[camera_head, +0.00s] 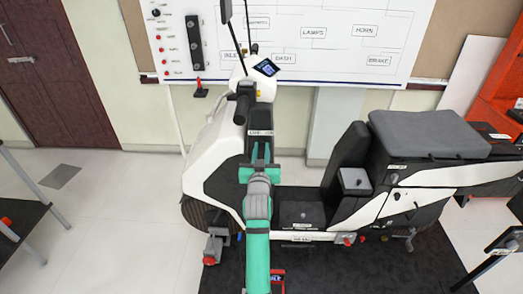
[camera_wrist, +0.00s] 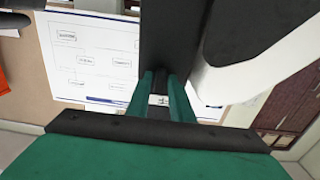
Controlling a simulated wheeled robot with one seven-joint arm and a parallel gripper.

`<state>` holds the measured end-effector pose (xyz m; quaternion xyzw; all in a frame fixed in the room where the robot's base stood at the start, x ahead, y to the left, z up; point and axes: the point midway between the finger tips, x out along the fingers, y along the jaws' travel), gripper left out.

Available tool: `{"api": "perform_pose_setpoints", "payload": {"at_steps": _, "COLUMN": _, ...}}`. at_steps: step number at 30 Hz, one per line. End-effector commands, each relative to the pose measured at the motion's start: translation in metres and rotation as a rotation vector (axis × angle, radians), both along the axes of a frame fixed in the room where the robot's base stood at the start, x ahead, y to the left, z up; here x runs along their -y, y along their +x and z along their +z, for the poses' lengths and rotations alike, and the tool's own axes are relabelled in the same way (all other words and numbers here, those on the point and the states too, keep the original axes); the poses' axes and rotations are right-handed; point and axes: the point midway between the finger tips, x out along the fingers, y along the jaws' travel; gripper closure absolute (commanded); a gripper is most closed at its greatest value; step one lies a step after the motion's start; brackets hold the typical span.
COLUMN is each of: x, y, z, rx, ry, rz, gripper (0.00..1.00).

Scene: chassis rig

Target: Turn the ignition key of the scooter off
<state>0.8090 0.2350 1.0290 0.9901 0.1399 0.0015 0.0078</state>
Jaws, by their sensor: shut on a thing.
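The scooter (camera_head: 222,172) is white and black and stands side-on, its front column at the middle of the head view. My gripper (camera_head: 260,152) reaches up to the black panel below the handlebar, under a small white label (camera_head: 260,133). In the wrist view my gripper (camera_wrist: 163,84) has its two green fingers against the dark panel (camera_wrist: 185,40), with a narrow gap between them. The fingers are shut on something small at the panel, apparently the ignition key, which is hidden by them. I cannot see which way the key is turned. A pale label (camera_wrist: 159,100) shows between the fingers.
The handlebar grip (camera_head: 242,105) and lit display (camera_head: 266,67) are above my gripper. The scooter's seat (camera_head: 430,134) lies to the right. A wiring board (camera_head: 310,40) hangs on the wall behind. A dark table (camera_head: 22,222) stands at left, with clear floor between.

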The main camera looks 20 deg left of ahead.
Motion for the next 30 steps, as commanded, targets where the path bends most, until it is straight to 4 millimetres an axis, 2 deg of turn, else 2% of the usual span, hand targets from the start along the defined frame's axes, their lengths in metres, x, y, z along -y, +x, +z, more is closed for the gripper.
{"api": "perform_pose_setpoints", "payload": {"at_steps": 6, "x": 0.002, "y": 0.000, "z": -0.004, "rx": -0.007, "ry": -0.002, "rz": -0.003, "gripper": 1.00}}
{"api": "perform_pose_setpoints", "payload": {"at_steps": 7, "x": 0.002, "y": 0.000, "z": -0.004, "rx": -0.007, "ry": -0.002, "rz": -0.003, "gripper": 0.75}}
{"api": "perform_pose_setpoints", "payload": {"at_steps": 8, "x": 0.002, "y": 0.000, "z": -0.004, "rx": -0.007, "ry": -0.002, "rz": -0.003, "gripper": 0.70}}
{"api": "perform_pose_setpoints", "payload": {"at_steps": 20, "x": 0.002, "y": -0.006, "z": -0.001, "rx": -0.002, "ry": 0.000, "rz": -0.001, "gripper": 0.70}}
{"api": "perform_pose_setpoints", "payload": {"at_steps": 23, "x": 0.006, "y": -0.018, "z": -0.002, "rx": -0.002, "ry": 0.000, "rz": -0.001, "gripper": 0.70}}
{"api": "perform_pose_setpoints", "payload": {"at_steps": 30, "x": 0.019, "y": -0.061, "z": -0.002, "rx": -0.003, "ry": -0.001, "rz": -0.002, "gripper": 0.70}}
